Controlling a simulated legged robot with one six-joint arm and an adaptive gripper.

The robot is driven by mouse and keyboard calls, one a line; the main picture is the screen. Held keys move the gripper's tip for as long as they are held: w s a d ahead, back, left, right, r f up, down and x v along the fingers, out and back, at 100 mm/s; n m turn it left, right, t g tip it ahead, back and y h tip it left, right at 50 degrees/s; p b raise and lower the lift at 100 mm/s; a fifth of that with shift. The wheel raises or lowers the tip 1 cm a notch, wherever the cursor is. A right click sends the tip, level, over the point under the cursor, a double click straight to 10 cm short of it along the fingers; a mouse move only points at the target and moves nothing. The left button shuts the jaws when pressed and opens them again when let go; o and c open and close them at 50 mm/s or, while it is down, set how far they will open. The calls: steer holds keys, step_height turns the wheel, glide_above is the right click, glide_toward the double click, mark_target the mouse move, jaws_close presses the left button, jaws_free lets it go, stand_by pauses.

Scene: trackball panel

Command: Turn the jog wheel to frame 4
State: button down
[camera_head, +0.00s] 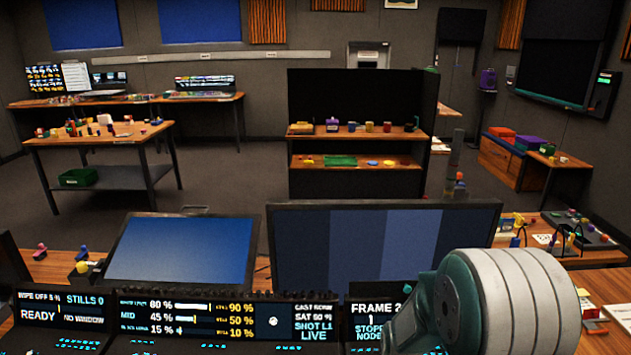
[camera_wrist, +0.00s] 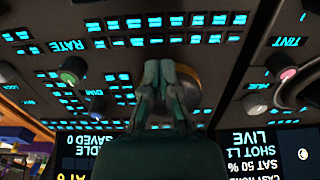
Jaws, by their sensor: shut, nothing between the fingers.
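The control panel fills the wrist view, which is upside down, with rows of lit cyan keys. A round tan-brown wheel or knob (camera_wrist: 190,82), likely the jog wheel, shows partly behind my gripper (camera_wrist: 162,66). My gripper's fingers are together and empty, in front of the wheel's left part; I cannot tell whether they touch it. In the head view, the small display (camera_head: 376,318) reads "FRAME 2", with partly cut-off words below. The wheel and my fingertips are hidden in the head view, where my own arm covers the right of the console.
Two monitors (camera_head: 180,250) (camera_head: 385,240) stand behind the console. Shelves and tables are farther back.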

steer(key=shift+a, duration=0.75)
steer(key=shift+w+a, duration=0.15)
steer(key=shift+a, duration=0.55)
steer(key=shift+s+a, duration=0.15)
steer(key=shift+s, duration=0.2)
steer(key=shift+r, duration=3)
